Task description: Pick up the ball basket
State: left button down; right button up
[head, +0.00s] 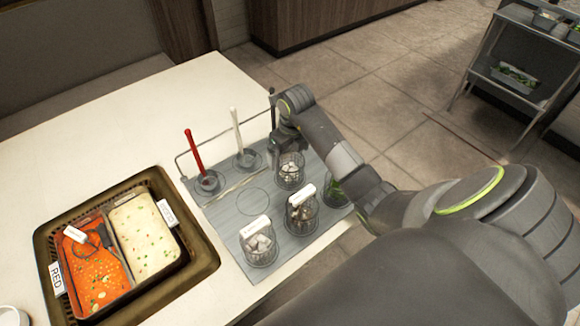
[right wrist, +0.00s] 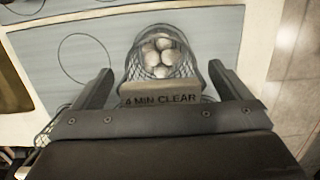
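The ball basket (head: 290,174), a small wire-mesh basket holding pale round balls, stands on the grey mat (head: 216,222). In the right wrist view the basket (right wrist: 160,55) lies between the fingers, with a tag reading "4 MIN CLEAR" (right wrist: 160,100) at its near side. My right gripper (head: 283,150) is at the basket's far side in the head view. In the right wrist view its fingers (right wrist: 161,70) are spread, one on each side of the basket, with no clear grip on it. My left gripper is not in view.
Close beside stand a basket of brownish pieces (head: 302,216), one of grey pieces (head: 260,250) and one of greens (head: 337,193). A red-handled tool (head: 194,152) and a white-handled tool (head: 237,130) stand upright behind. A sauce tray (head: 205,262) is at the left.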

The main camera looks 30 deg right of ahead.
jog(key=c, duration=1)
jog(key=shift+o, duration=0.2)
jog(key=shift+r, duration=0.1)
notch_tip(320, 180, up, 6)
jog(key=shift+w+f+b, duration=0.1)
jog(key=shift+f+b, duration=0.05)
jog(key=shift+b, duration=0.15)
notch_tip(320, 180, up, 2)
jog(key=p, duration=0.2)
jog(key=shift+r+p, duration=0.2)
jog(key=shift+p, duration=0.15)
jog(key=shift+r+p, duration=0.9)
jog(key=shift+p, duration=0.05)
